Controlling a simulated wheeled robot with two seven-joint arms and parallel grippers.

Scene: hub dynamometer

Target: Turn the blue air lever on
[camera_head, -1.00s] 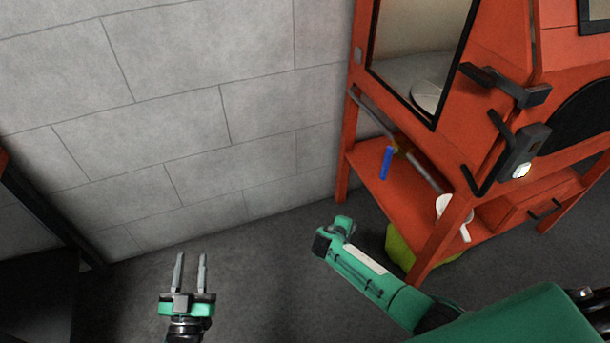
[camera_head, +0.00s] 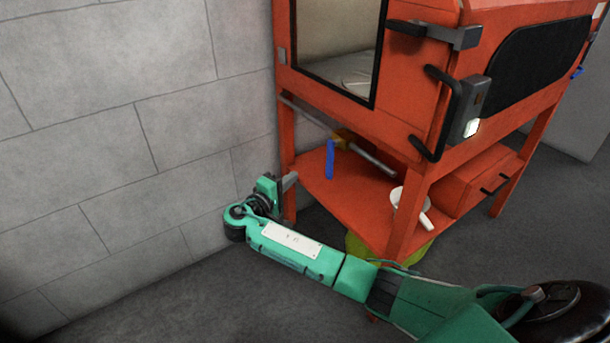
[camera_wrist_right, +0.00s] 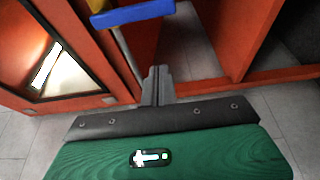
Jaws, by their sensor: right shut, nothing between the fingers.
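The blue air lever (camera_head: 330,160) sits below the red cabinet's window, by a yellow valve body (camera_head: 343,136) on a grey pipe (camera_head: 375,162). It points down in the head view and lies across the pipe at the top of the right wrist view (camera_wrist_right: 132,14). My right gripper (camera_head: 291,181) is beside the cabinet's left front leg, left of the lever and apart from it. In the right wrist view its fingers (camera_wrist_right: 157,84) are together and empty, below the lever in the picture. My left gripper is out of view.
The red cabinet (camera_head: 400,122) has a lower shelf (camera_head: 350,195), legs and a black door handle (camera_head: 445,115). A white funnel-like item (camera_head: 410,205) hangs near a front leg. A yellow-green object (camera_head: 365,250) is under the shelf. A grey wall (camera_head: 120,120) stands left.

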